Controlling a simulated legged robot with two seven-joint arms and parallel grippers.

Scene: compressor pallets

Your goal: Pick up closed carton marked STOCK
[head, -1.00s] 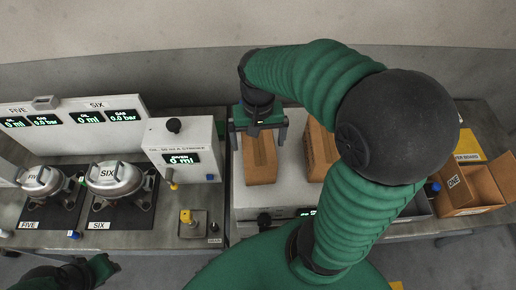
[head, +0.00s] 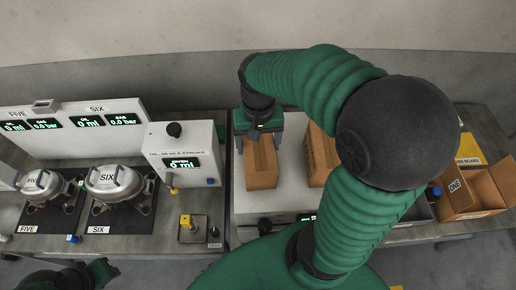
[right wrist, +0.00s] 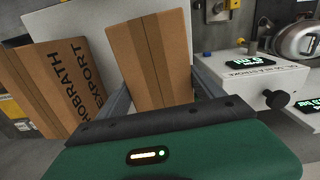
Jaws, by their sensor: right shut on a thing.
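My right gripper (head: 261,135) is shut on a closed brown carton (head: 261,168), its fingers on the carton's two sides. The carton stands on the pale top of the bench unit. In the right wrist view the same carton (right wrist: 158,62) sits between the fingers, with a tape seam along its top. No marking shows on its visible faces, so I cannot read STOCK.
An open carton marked ONE (head: 474,190) stands at the right, near a yellow board (head: 470,150). A control box (head: 182,152) with a black knob stands left of the held carton. Pots FIVE (head: 42,184) and SIX (head: 114,180) are farther left. My right arm hides part of the bench.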

